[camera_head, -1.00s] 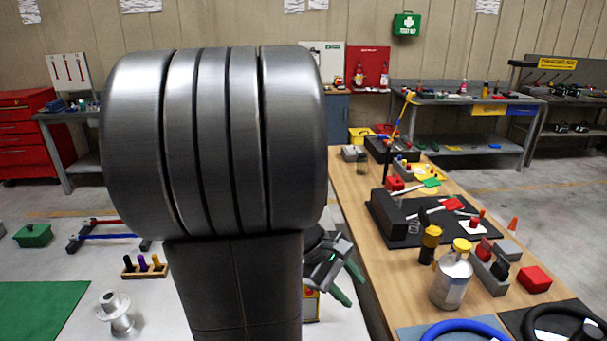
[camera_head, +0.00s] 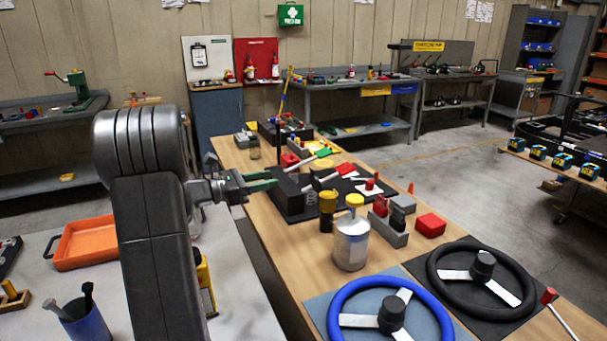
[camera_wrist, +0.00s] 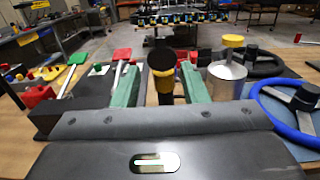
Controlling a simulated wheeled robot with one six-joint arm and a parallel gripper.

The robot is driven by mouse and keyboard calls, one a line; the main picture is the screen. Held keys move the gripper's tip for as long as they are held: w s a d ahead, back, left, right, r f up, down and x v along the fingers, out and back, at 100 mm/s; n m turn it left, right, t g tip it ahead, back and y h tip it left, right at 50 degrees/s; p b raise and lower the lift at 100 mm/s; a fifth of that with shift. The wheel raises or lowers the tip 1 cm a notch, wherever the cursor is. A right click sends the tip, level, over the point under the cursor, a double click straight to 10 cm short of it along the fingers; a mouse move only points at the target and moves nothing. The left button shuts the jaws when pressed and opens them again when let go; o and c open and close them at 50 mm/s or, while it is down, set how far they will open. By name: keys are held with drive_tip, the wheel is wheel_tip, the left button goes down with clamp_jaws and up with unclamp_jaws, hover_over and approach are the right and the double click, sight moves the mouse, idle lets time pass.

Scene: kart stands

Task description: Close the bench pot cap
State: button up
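A small yellow-and-black pot (camera_head: 327,209) stands on the wooden bench. In the wrist view, its dark round cap (camera_wrist: 162,60) appears raised on edge above the yellow body (camera_wrist: 163,84). The hinge is not clear. My gripper (camera_head: 272,180) has two green fingers and reaches over the bench's left edge, left of the pot. In the wrist view my gripper (camera_wrist: 160,68) is open, with the pot framed between its fingers at a distance. Nothing is held, and no contact with the pot shows.
A silver can (camera_head: 350,241) with a yellow top stands just right of the pot. A black platform (camera_head: 290,199) with red and green levers lies behind. A grey holder (camera_head: 388,231), a red block (camera_head: 430,225) and a blue steering wheel (camera_head: 345,307) crowd the bench (camera_head: 262,221).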

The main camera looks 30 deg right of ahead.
sight(311, 171)
drive_tip(key=d, duration=0.3)
drive_tip(key=s+d, duration=0.1)
drive_tip(key=d, duration=0.3)
drive_tip(key=d+p, duration=0.1)
drive_tip(key=d, duration=0.3)
drive_tip(key=shift+s+d, duration=0.15)
clamp_jaws()
